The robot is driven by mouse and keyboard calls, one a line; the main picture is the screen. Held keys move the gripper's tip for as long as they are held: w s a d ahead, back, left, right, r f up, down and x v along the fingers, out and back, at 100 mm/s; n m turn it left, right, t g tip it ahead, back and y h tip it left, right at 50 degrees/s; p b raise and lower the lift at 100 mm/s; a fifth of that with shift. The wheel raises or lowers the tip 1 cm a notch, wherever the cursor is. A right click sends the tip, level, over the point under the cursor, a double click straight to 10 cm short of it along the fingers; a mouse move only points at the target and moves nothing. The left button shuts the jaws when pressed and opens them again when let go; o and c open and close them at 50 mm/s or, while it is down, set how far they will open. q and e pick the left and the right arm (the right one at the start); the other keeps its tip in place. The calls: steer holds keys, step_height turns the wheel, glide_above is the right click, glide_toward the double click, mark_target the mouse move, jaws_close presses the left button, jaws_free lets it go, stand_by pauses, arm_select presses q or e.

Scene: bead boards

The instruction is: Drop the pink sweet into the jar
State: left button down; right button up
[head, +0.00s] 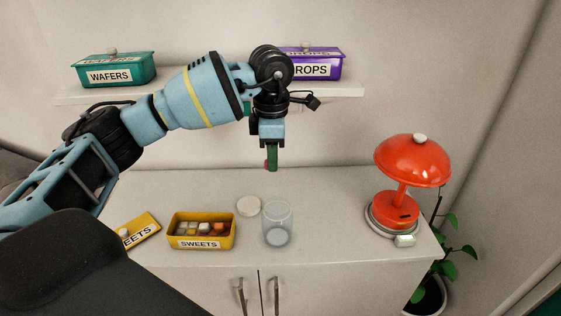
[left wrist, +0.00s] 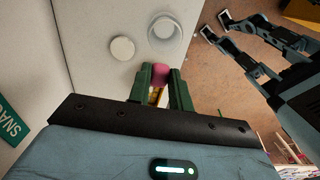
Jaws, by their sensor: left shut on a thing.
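My left gripper (head: 272,166) is shut on the pink sweet and holds it in the air above the back of the white counter. Only a sliver of the sweet (head: 266,164) shows in the head view; in the left wrist view the pink sweet (left wrist: 161,74) sits between the green fingertips (left wrist: 160,72). The clear glass jar (head: 278,224) stands open on the counter, nearer the front than the gripper. The jar (left wrist: 165,30) also shows in the left wrist view, beyond the sweet. My right gripper (left wrist: 216,24) appears open and empty there.
A round white lid (head: 248,206) lies left of the jar. A yellow SWEETS tin (head: 202,244) with several sweets stands left of it, its lid (head: 138,231) beside it. A red lamp (head: 412,162) stands right. A shelf holds a teal WAFERS tin (head: 114,70) and a purple tin (head: 322,66).

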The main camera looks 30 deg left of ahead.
arm_select(q)
steer(key=shift+a, duration=0.1)
arm_select(e)
steer(key=shift+d, duration=0.15)
arm_select(q)
steer(key=shift+f, duration=0.1)
steer(key=shift+f, duration=0.9)
step_height(320, 180, down, 4)
steer(key=shift+b, duration=0.7)
arm_select(e)
steer(key=shift+s+a+f+g, duration=0.3)
steer(key=shift+s+f, duration=0.5)
steer(key=shift+s, duration=0.05)
arm_select(q)
steer(key=c, duration=1.4)
jaws_free()
steer(key=shift+o, duration=1.1)
arm_select(e)
steer(key=shift+f, duration=0.1)
